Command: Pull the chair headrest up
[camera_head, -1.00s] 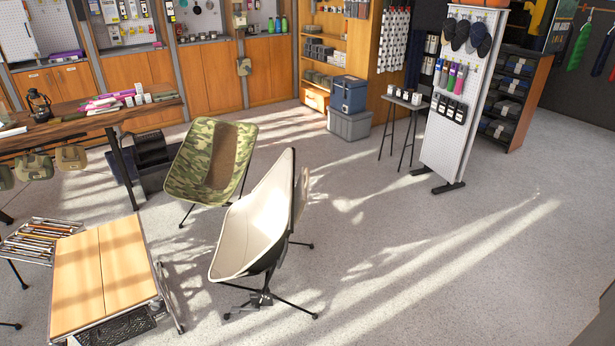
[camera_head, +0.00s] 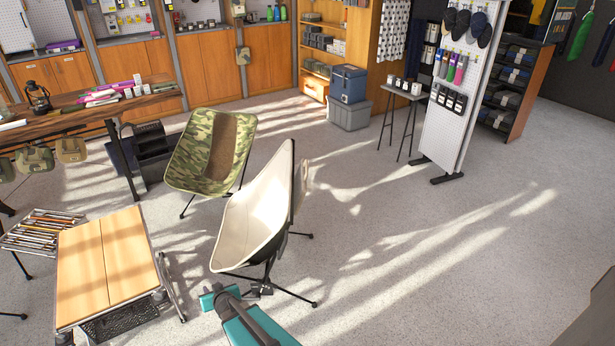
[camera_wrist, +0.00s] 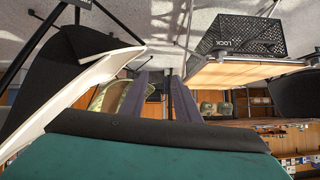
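A white chair (camera_head: 256,215) with a dark outer shell and thin black legs stands mid-floor in the head view. Its back rises to a narrow top, and a pale flap (camera_head: 300,187) shows behind it; I cannot make out a separate headrest. A camouflage chair (camera_head: 199,157) stands behind it to the left. In the wrist view, which looks upside down, the white chair's pale edge (camera_wrist: 75,85) fills the left. My gripper (camera_wrist: 158,98) shows two grey fingers apart with nothing between them. In the head view my teal arm is low, in front of the white chair.
A wood-topped folding table (camera_head: 104,258) stands left of the white chair, with a slatted rack (camera_head: 40,232) beside it. A black crate (camera_wrist: 240,36) shows near the table in the wrist view. A pegboard stand (camera_head: 458,125) is at back right. The floor right of the chair is clear.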

